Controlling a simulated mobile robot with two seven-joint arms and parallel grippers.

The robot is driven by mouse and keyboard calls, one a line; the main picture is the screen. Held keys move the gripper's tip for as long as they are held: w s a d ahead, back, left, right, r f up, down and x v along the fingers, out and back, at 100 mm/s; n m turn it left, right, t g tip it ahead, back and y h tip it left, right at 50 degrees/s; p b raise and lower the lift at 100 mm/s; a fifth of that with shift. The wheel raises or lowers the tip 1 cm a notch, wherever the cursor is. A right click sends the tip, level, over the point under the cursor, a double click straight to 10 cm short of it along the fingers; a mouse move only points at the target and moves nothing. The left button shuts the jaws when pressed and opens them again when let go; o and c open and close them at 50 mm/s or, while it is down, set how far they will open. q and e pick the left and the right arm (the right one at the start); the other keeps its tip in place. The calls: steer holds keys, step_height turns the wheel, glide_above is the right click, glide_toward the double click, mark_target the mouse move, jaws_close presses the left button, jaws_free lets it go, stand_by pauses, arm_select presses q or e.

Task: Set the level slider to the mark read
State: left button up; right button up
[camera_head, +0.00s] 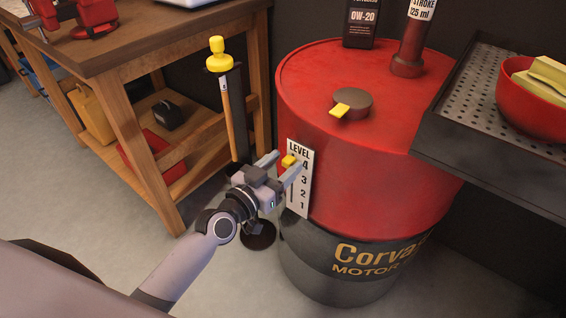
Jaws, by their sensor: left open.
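A white level scale (303,193) with the heading LEVEL and the numbers 4, 3, 2, 1 from top to bottom is on the side of a red and black drum (390,180). The gripper hides part of the scale's left side. My right gripper is not in view.
On the drum stand a dark oil bottle (361,22), a red cylinder marked STROKE 125 ml (411,45) and a dark cap with a yellow tab (350,104). A perforated tray (470,95) with a red bowl (535,100) juts in at right. A wooden bench (150,55) and yellow-topped post (232,110) stand left.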

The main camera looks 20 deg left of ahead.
arm_select(q)
steer(key=v, duration=0.6)
steer(key=shift+s, duration=0.25)
steer(key=s+a+f+g+y+p, duration=0.1)
steer(key=s+f+g+y+p, duration=0.1)
steer(key=s+p, duration=0.3)
steer(key=s+a+f+n+g+y+p, duration=0.1)
steer(key=s+f+g+p, duration=0.3)
steer(key=s, duration=0.8)
steer(key=shift+a+f+n+g+y+p, duration=0.3)
steer(key=shift+f+y+p, duration=0.2)
steer(key=shift+f+p, duration=0.15)
steer(key=shift+r, duration=0.1)
stand_by(1.5)
